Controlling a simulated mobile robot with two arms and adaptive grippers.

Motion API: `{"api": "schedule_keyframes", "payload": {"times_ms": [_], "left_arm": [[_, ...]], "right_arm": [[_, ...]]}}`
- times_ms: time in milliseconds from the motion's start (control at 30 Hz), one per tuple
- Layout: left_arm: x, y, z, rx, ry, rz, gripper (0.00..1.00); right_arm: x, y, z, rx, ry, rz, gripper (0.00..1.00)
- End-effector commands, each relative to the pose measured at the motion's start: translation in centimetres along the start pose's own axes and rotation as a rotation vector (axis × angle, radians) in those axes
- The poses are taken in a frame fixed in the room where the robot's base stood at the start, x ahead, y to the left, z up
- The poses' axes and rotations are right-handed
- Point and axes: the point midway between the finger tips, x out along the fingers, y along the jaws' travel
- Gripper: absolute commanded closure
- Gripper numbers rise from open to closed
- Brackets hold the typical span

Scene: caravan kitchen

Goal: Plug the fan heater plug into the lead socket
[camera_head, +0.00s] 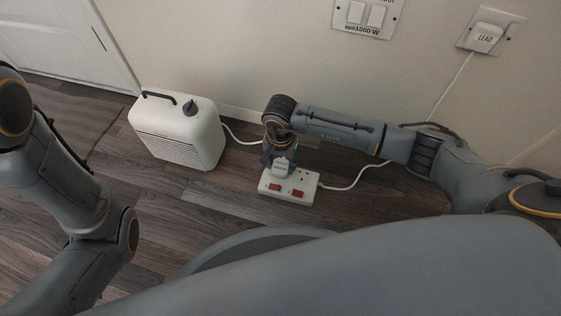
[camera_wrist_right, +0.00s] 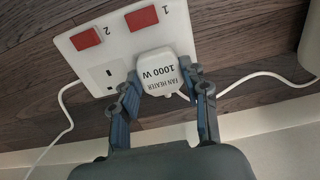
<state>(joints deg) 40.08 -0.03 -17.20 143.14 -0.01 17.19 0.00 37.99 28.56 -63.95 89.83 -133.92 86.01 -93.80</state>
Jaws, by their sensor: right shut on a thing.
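The white fan heater plug (camera_wrist_right: 157,72), marked "FAN HEATER 1000 W", is between the fingers of my right gripper (camera_wrist_right: 160,90). The gripper is shut on it. The plug is at socket 1 of the white two-way lead socket (camera_wrist_right: 104,76); I cannot tell whether it is fully seated. Socket 2 is empty. In the head view the lead socket (camera_head: 312,190) lies on the floor with two red switches, and my right gripper (camera_head: 281,155) points down at it. The white fan heater (camera_head: 177,130) stands to its left. My left gripper is out of view.
A plug marked "LEAD" (camera_head: 486,38) sits in a wall socket, with a white cable running down. Wooden floor (camera_head: 210,205) is clear in front of the heater.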

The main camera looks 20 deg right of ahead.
Motion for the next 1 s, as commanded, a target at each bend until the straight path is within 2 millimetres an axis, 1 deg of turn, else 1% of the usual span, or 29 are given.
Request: {"api": "schedule_keyframes", "payload": {"times_ms": [33,67,100,167,200,500,567,633,767,1000], "left_arm": [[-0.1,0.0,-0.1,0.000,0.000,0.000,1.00],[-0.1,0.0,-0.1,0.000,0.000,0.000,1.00],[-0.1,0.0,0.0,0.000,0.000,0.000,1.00],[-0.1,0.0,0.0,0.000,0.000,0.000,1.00],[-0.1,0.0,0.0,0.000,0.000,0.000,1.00],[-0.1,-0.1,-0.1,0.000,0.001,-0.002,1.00],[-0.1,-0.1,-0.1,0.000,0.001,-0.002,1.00],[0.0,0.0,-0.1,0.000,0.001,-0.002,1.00],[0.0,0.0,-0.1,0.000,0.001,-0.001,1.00],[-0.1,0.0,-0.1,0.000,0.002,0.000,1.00]], "right_arm": [[0.2,0.0,0.0,0.000,0.000,0.000,0.86],[0.2,0.0,0.0,0.000,0.000,0.000,0.53],[0.1,0.0,0.0,0.000,0.000,0.000,0.45],[0.1,0.0,0.0,0.000,0.000,0.000,0.32],[0.1,0.0,0.0,0.000,0.000,0.000,0.28],[0.0,0.0,0.0,0.000,0.000,0.000,0.28],[-0.3,0.0,-0.1,0.000,0.001,-0.001,0.28],[-1.0,0.0,-0.1,0.000,0.002,-0.001,0.28],[-3.3,0.0,-0.1,-0.002,0.004,-0.002,0.28],[-8.5,-0.1,-0.2,-0.001,0.004,-0.002,0.28]]}}
